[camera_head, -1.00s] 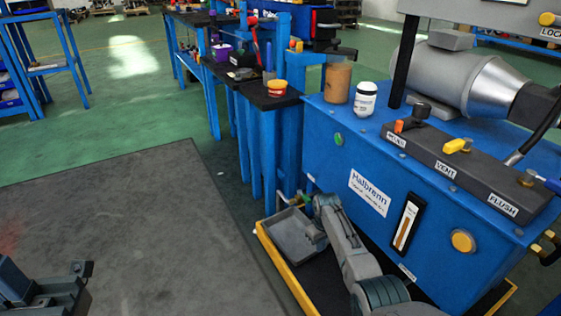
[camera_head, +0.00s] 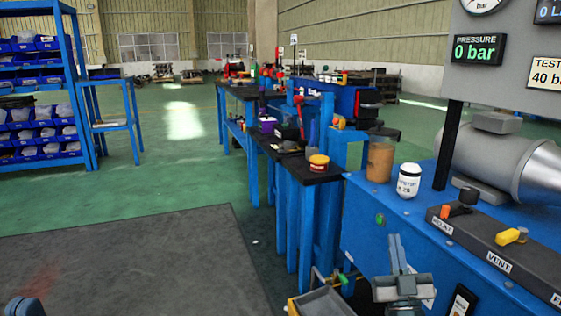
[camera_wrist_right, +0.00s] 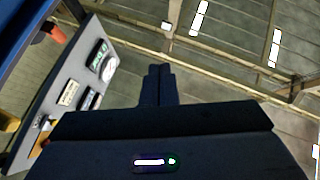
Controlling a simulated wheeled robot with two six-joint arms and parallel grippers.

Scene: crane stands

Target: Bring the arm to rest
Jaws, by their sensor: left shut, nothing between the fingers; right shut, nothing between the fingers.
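My right gripper (camera_head: 394,240) stands in front of the blue test bench, fingers pointing up. It also shows in the right wrist view (camera_wrist_right: 160,70), its two fingers together with nothing between them, pointing toward the ceiling. A small rounded blue-grey part of my left arm (camera_head: 25,306) shows at the bottom left corner of the head view. My left gripper itself is out of the picture.
The blue test bench (camera_head: 375,225) fills the right, carrying a white jar (camera_head: 409,180), a brown container (camera_head: 380,160) and a valve block (camera_head: 470,238). A grey tray (camera_head: 325,302) sits low beside it. Blue shelving (camera_head: 75,90) is at far left. Open floor lies between.

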